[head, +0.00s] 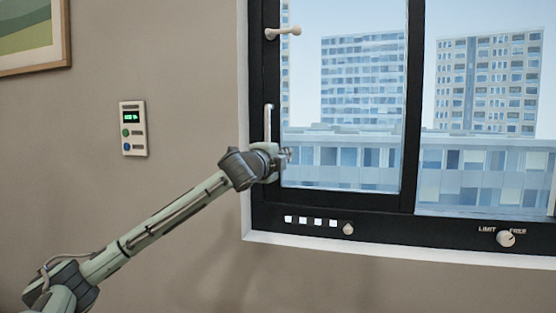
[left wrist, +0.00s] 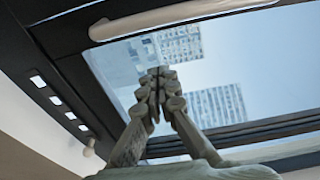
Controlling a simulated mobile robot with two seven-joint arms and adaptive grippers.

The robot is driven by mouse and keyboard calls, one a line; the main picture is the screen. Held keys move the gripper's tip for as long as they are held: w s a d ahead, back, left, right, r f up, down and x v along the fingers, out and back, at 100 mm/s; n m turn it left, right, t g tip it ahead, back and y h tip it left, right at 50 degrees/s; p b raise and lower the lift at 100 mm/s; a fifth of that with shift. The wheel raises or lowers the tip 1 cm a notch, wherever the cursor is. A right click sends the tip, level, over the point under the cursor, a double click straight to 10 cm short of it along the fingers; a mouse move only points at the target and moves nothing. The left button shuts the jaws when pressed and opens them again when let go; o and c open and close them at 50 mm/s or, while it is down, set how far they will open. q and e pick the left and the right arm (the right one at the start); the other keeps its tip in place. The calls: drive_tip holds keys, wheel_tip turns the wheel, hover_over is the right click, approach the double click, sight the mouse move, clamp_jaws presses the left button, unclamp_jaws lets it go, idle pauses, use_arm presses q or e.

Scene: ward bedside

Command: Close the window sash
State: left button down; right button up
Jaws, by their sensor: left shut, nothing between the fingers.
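The window sash (head: 411,110) is dark-framed and sits in the left part of the window. A pale upright pull handle (head: 268,122) is on its left stile. It also shows in the left wrist view as a long pale bar (left wrist: 185,18) across the top. A pale lever (head: 283,32) is higher on the left side. My left gripper (head: 287,156) is shut and empty, just below and right of the handle, before the glass. Its closed fingertips (left wrist: 158,76) show against the pane, apart from the bar in the picture. My right gripper is out of view.
The sill rail has white squares (head: 310,221), a small knob (head: 348,229) and a dial (head: 506,238) marked LIMIT and FREE. A wall panel (head: 133,128) and framed picture (head: 35,35) are at left. I cannot tell whether the right section is glazed or open.

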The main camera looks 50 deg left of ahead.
use_arm(q)
drive_tip(key=b+v, duration=0.1)
drive_tip(key=v, duration=0.8)
drive_tip(key=shift+a+b, duration=0.25)
drive_tip(key=shift+b, duration=0.15)
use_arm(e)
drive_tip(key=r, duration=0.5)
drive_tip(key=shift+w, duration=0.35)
